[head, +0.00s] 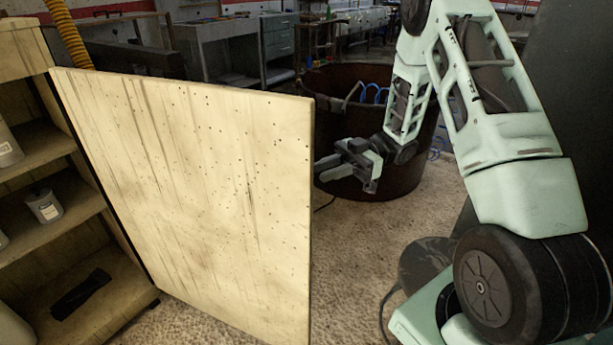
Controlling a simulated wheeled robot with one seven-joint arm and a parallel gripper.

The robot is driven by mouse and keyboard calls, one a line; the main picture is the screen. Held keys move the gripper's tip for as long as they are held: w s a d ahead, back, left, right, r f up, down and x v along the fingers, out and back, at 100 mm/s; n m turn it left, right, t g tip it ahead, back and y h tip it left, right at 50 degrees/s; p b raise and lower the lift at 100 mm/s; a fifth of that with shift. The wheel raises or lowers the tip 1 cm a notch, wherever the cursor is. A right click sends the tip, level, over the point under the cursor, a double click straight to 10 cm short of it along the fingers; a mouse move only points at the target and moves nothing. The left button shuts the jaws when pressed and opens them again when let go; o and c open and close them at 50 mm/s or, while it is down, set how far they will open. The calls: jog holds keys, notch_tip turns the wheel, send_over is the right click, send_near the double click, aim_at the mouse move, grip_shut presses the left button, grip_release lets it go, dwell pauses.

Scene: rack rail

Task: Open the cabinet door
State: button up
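The cabinet door (200,190) is a pale, scratched wooden panel. It stands swung out from the cabinet (22,55) at the left, and the shelves inside show through the opening. My gripper (335,170) is just past the door's free right edge, at about mid-height. Its fingers point left toward the door. The fingertips end near or behind that edge, so I cannot tell whether they touch the door or how far apart they are. No handle shows on the side of the door facing me.
Cabinet shelves hold a grey container (45,205) and a dark object (80,294). A large rusty brown bin (405,180) stands behind my gripper. Workbenches (215,50) line the back. Speckled floor (350,270) is clear between the door and my base.

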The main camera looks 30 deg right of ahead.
jog(key=d, duration=1)
jog(key=shift+s+d, duration=0.2)
jog(key=shift+d, duration=0.15)
